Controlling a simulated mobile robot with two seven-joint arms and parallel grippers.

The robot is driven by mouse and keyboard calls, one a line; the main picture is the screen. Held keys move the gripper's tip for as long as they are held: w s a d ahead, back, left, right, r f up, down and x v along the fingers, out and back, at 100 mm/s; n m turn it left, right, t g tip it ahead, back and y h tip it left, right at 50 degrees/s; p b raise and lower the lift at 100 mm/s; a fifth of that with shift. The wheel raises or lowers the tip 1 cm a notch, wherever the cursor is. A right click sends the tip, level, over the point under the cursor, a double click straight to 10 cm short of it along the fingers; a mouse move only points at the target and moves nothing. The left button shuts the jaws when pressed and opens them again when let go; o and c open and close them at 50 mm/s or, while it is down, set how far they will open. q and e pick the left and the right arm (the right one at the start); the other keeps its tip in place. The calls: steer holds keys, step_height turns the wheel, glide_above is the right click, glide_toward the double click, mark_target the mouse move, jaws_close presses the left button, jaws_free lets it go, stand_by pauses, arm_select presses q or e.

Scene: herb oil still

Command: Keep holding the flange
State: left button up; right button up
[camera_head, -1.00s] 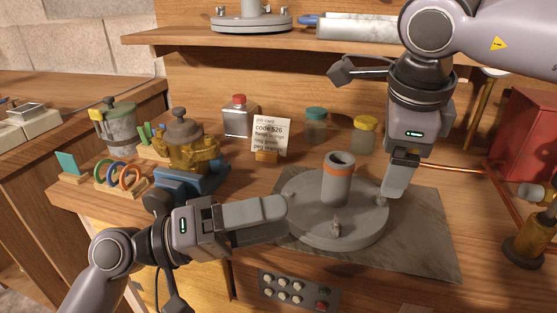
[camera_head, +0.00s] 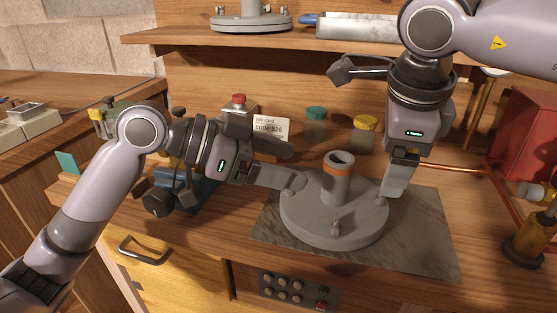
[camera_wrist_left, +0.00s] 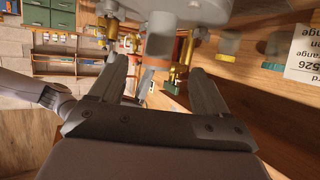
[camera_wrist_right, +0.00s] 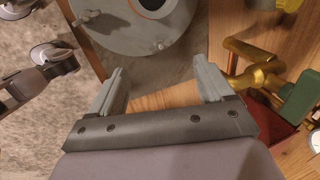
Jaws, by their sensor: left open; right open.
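The flange (camera_head: 318,225) is a grey disc with studs and an upright pipe banded in orange. It lies flat on a grey mat (camera_head: 430,245). My left gripper (camera_head: 297,182) is open at its left rim; one finger overlaps the rim, and I cannot tell whether it touches. In the left wrist view, the flange (camera_wrist_left: 190,12) is at the top, beyond the open fingers (camera_wrist_left: 158,72). My right gripper (camera_head: 386,194) is open at the right rim. In the right wrist view, the flange (camera_wrist_right: 125,28) shows beyond the spread fingers (camera_wrist_right: 158,70), with nothing gripped.
Yellow-lidded (camera_head: 364,133) and teal-lidded (camera_head: 316,122) jars and a job card (camera_head: 270,127) stand behind the flange. A copper pipe and brass valve (camera_head: 525,245) are at the right. A shelf (camera_head: 300,42) spans above. My left arm partly hides the items at the left.

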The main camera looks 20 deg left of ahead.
mark_target(346, 179)
arm_select(q)
steer(key=x, duration=1.1)
steer(key=shift+w+d, duration=0.1)
steer(key=shift+d, duration=0.2)
